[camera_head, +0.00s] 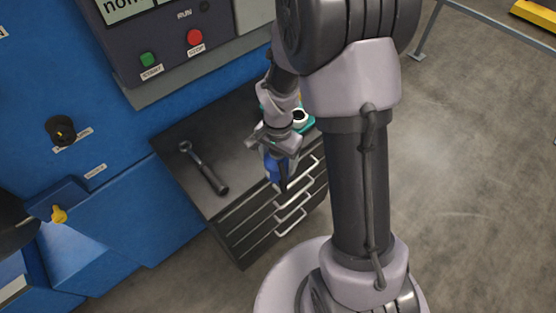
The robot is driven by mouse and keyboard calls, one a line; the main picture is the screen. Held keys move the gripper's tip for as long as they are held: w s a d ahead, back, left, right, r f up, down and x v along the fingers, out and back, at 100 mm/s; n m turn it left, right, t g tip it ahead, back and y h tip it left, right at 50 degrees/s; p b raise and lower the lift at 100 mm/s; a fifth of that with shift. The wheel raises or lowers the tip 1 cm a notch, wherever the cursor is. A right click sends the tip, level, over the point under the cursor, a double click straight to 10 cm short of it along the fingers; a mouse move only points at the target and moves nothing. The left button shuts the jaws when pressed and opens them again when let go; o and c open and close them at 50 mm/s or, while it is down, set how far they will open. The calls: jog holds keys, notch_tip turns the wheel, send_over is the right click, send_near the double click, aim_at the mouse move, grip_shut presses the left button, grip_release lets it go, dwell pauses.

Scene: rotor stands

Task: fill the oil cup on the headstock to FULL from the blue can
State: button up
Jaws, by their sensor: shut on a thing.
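A blue can (273,169) hangs at my gripper (282,172), at the right front edge of a dark drawer cabinet. My gripper is shut on it, and its dark fingers and the wrist hide much of the can. I cannot tell whether the can is tilted. The blue machine (125,185) fills the left side of the view. I cannot make out an oil cup or a FULL mark on it.
A wrench-like tool (204,168) lies on the cabinet top (168,140). A teal item (308,124) with a white and black round part sits behind my wrist. The machine carries a green button (148,59), a red button (194,37), a black knob (61,129) and a yellow fitting (58,214). Open floor lies right.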

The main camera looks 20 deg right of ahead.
grip_shut()
jog(key=shift+r+p, duration=1.35)
jog(key=shift+r, duration=0.7)
